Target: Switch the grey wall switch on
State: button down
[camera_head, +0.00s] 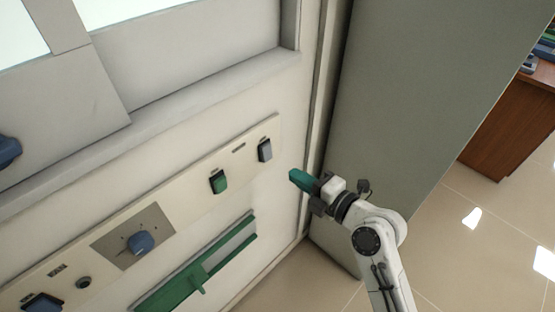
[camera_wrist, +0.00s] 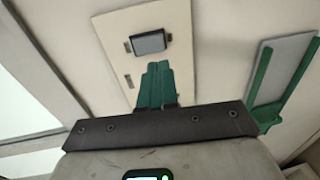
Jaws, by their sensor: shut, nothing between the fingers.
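The grey switch (camera_head: 265,150) sits at the right end of a beige control strip on the wall panel. In the wrist view the grey switch (camera_wrist: 150,43) is just beyond my fingertips, in a dark frame. My gripper (camera_head: 296,177) has green fingers pressed together with nothing between them. In the head view its tips are to the right of the grey switch and a little lower in the picture. The fingers also show in the wrist view (camera_wrist: 158,70), pointing toward the switch. I cannot tell whether they touch it; a gap seems to show.
A green switch (camera_head: 219,182) is left of the grey one. Farther left are a blue knob (camera_head: 141,243) on a grey plate and a dark switch (camera_head: 42,303). A green-framed panel (camera_head: 200,268) lies below the strip. A grey-green wall (camera_head: 405,95) stands right of my gripper.

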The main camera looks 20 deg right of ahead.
aim_at(269, 160)
jog(key=p+x, duration=0.2)
jog(key=x, duration=0.5)
jog(key=shift+r, duration=0.1)
jog(key=shift+w+a, duration=0.1)
jog(key=shift+w, duration=0.1)
jog(key=shift+f, duration=0.2)
jog(key=shift+w+b, duration=0.15)
jog(key=shift+b, duration=0.95)
